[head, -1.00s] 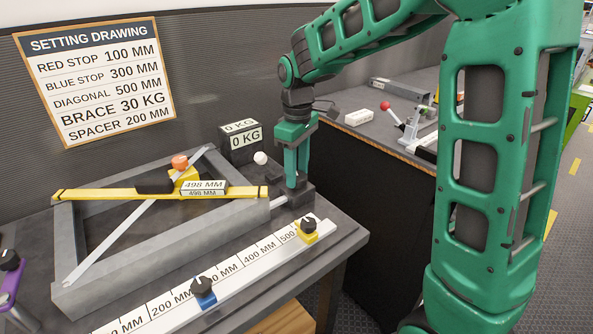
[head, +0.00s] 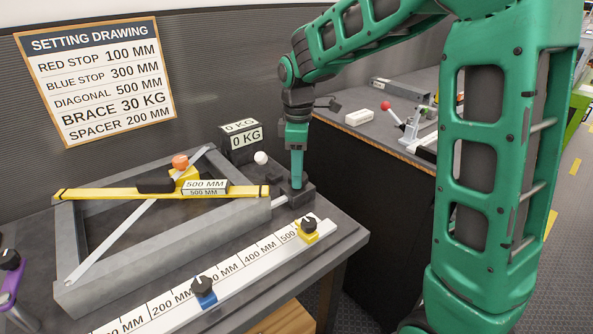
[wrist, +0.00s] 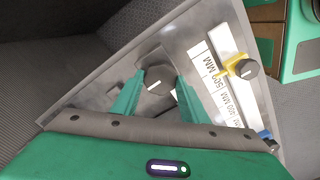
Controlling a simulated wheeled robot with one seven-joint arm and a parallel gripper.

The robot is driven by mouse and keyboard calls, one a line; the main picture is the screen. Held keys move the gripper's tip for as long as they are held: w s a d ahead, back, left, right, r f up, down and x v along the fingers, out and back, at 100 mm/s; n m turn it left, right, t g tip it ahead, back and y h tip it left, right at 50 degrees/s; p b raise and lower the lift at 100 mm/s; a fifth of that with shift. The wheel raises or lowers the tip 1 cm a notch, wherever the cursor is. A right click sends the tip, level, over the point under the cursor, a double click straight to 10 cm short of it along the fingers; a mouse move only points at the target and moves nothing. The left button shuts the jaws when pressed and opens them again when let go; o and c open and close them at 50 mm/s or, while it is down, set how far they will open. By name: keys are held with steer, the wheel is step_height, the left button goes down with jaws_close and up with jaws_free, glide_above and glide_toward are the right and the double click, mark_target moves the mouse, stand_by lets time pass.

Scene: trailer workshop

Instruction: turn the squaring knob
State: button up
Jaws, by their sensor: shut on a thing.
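The squaring knob (wrist: 157,80) is a dark round knob with a pale pointer mark, at the right end of the frame on the bench. My gripper (head: 297,184) points straight down over it, and the fingers hide most of it in the head view. In the wrist view my gripper (wrist: 158,88) has its two green fingers on either side of the knob, shut on it. The grey frame (head: 165,248) lies flat on the bench. A yellow diagonal gauge (head: 120,194) lies across it and reads 500 MM.
A white rule (head: 245,265) with blue (head: 205,293) and yellow stops (head: 307,231) runs along the bench front. A 0 KG box (head: 241,142) and white ball-topped lever (head: 261,158) stand behind the knob. The setting drawing (head: 96,82) reads DIAGONAL 500 MM.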

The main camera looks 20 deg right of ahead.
steer(key=shift+w+d+r, duration=0.15)
steer(key=shift+w+d, duration=0.1)
steer(key=o, duration=1.1)
steer(key=shift+c, duration=0.2)
steer(key=shift+s+a, duration=0.1)
step_height(320, 180, up, 10)
steer(key=shift+r, duration=0.25)
